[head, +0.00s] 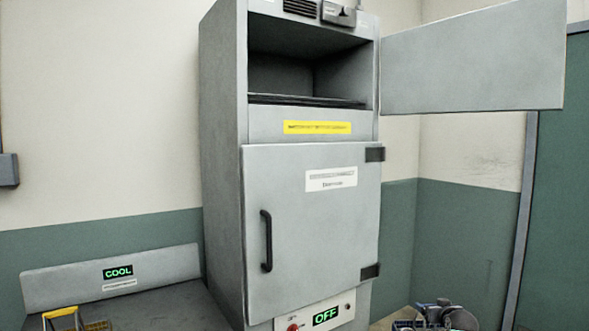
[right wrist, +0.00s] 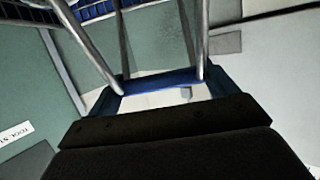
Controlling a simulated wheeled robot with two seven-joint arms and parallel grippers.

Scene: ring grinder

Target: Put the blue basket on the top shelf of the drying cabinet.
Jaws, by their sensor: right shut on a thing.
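The drying cabinet (head: 222,150) is a tall grey unit in the middle of the head view. Its upper compartment is open, with a dark top shelf (head: 305,100) that looks empty; its door (head: 470,60) is swung out to the right. My right gripper (head: 440,312) is low at the right, below and to the right of the compartment. In the right wrist view it is shut on the blue grip (right wrist: 160,82) of a metal-rod handle. Part of the blue basket (right wrist: 95,10) shows at the top left there. My left gripper is out of view.
The closed lower door (head: 310,225) has a black handle, with a panel reading OFF (head: 325,315) below it. At the left, a grey bench with a COOL display (head: 118,272) carries a yellow-handled basket (head: 60,312). A green partition (head: 555,200) stands at the right.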

